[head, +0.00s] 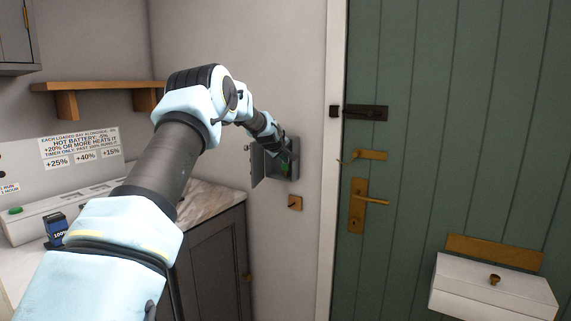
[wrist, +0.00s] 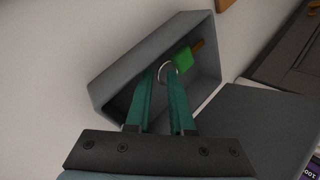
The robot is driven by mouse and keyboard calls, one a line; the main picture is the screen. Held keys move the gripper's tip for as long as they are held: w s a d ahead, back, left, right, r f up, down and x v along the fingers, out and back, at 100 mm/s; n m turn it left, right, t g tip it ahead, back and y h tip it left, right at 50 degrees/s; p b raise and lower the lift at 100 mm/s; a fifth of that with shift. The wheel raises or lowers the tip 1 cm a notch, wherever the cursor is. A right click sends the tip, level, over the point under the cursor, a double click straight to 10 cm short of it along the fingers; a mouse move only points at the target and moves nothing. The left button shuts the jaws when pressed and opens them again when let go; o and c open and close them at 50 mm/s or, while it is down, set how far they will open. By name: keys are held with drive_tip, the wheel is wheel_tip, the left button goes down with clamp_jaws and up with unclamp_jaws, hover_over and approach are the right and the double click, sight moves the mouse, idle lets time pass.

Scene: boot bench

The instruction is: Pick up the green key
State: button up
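The green key (wrist: 184,60) is in a small grey wall box (wrist: 118,70), with a pale ring (wrist: 166,68) at one end and a brownish part at the other. In the head view the green key (head: 285,168) shows as a small green patch inside the open box (head: 293,172). My gripper (wrist: 161,72) reaches into the box with its two teal fingers apart. The ring shows at the fingertips and partly overlaps the right one. I cannot tell whether they touch. The green part lies just beyond the right fingertip.
The box's door (head: 257,166) stands open to the left. A small wooden hook plate (head: 295,203) is below the box. A green door (head: 420,220) with brass handle is at right. A marble-topped grey cabinet (head: 213,250) stands below left, and a wooden shelf (head: 105,86) hangs at upper left.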

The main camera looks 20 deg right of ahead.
drive_tip(key=shift+w, duration=0.1)
clamp_jaws()
idle(1.4)
